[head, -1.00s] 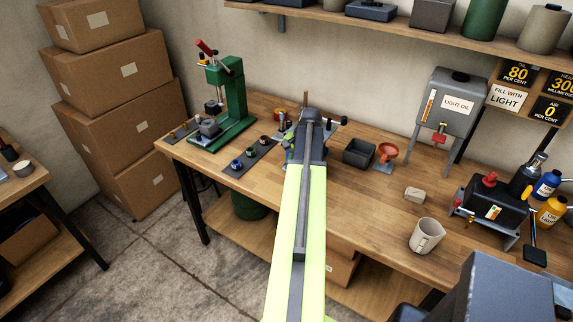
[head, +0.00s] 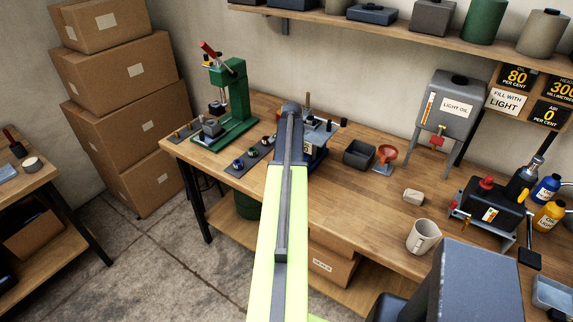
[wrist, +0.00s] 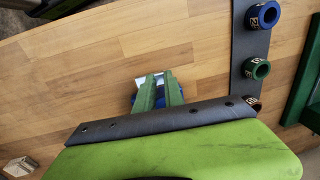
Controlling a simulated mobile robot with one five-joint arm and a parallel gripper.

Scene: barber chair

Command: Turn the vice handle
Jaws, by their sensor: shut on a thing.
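The vice (head: 317,152), blue with a grey top, stands at the front edge of the workbench, partly behind my arm in the head view. A bar with a dark knob sticks out at its right. In the wrist view the two green fingers of my gripper (wrist: 158,82) are close together over the vice, with bits of blue and pale metal showing around them. My gripper is shut on the vice handle, which the fingers mostly hide. In the head view my arm covers the gripper.
Left of the vice are a dark strip with coloured rings (head: 240,163) and a green press (head: 233,105). To its right are a dark bin (head: 359,154), an orange funnel (head: 387,153) and a mug (head: 423,237). Cardboard boxes (head: 120,85) stand at the left.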

